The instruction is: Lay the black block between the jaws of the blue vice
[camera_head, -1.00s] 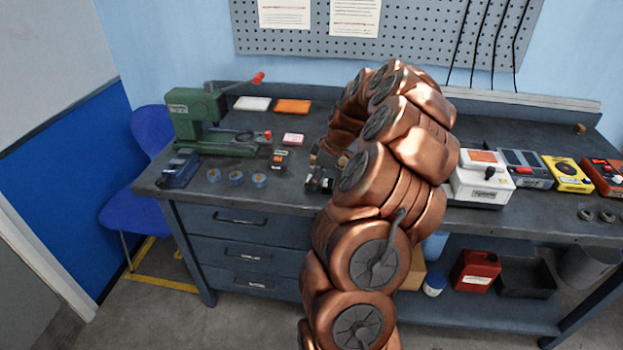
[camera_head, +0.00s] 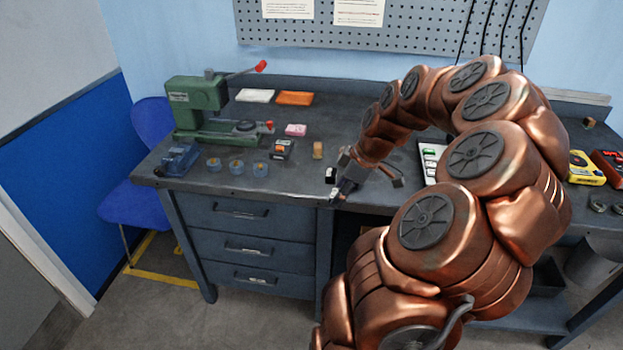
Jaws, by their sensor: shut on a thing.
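The blue vice (camera_head: 178,160) stands at the left front corner of the bench, in front of the green press. My gripper (camera_head: 338,186) is near the bench's front edge, well to the right of the vice. It is shut on a small dark block (camera_head: 331,174), which looks like the black block and shows a pale patch. The fingers partly hide the block, and its exact tilt is hard to tell. The gap between the vice jaws is too small to make out here.
The green press (camera_head: 197,112) stands behind the vice. Several round blue-rimmed pieces (camera_head: 237,167), a small dark box with an orange top (camera_head: 282,149) and a tan block (camera_head: 318,150) lie between vice and gripper. My arm hides much of the bench's right side.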

